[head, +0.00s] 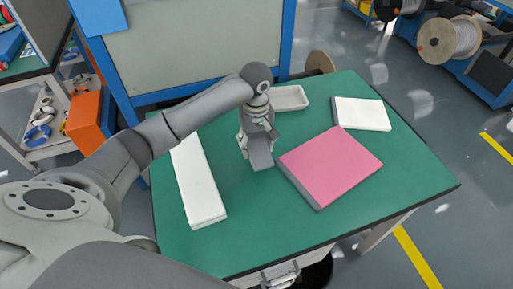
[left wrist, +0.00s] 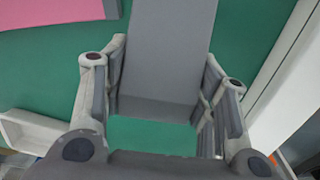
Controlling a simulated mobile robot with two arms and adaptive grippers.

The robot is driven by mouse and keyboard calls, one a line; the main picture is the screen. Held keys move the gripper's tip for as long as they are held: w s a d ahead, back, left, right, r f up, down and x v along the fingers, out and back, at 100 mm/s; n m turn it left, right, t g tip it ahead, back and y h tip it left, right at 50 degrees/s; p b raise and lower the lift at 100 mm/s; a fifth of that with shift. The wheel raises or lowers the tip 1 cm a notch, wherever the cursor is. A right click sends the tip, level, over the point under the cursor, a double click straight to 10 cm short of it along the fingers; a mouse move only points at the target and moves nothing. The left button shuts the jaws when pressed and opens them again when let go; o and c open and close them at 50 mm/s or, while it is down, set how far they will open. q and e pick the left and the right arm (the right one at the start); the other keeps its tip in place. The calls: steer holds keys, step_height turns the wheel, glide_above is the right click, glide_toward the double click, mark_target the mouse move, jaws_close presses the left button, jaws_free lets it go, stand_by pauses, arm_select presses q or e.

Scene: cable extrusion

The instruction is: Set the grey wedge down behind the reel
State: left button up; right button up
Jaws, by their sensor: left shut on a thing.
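My left gripper (head: 257,125) is shut on the grey wedge (head: 261,154) above the green table, between the long white block and the pink block. In the left wrist view, the gripper (left wrist: 160,90) has a finger on each side of the wedge (left wrist: 165,50), which extends away from the palm. Whether the wedge touches the table I cannot tell. No reel shows on the table top. A brown round disc (head: 320,62), perhaps a reel, shows partly hidden beyond the far table edge. Wound cable reels (head: 449,39) stand at the upper right. My right gripper is not in view.
On the green table (head: 270,220) lie a long white block (head: 198,184), a pink-topped block (head: 331,163), a smaller white block (head: 361,114) and a shallow white tray (head: 290,98). The table's front is mostly bare. A blue-framed panel (head: 200,45) stands behind.

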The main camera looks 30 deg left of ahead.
mark_target(256, 148)
arm_select(q)
steer(key=shift+w+a+f, duration=0.25)
steer(key=shift+w+f, duration=0.25)
steer(key=shift+f, duration=0.2)
step_height(256, 148, down, 2)
steer(key=shift+f+p, duration=0.1)
steer(key=shift+p, duration=0.45)
steer(key=shift+f, duration=0.3)
steer(key=shift+f, duration=0.15)
steer(key=o, duration=1.3)
steer(key=shift+c, duration=0.2)
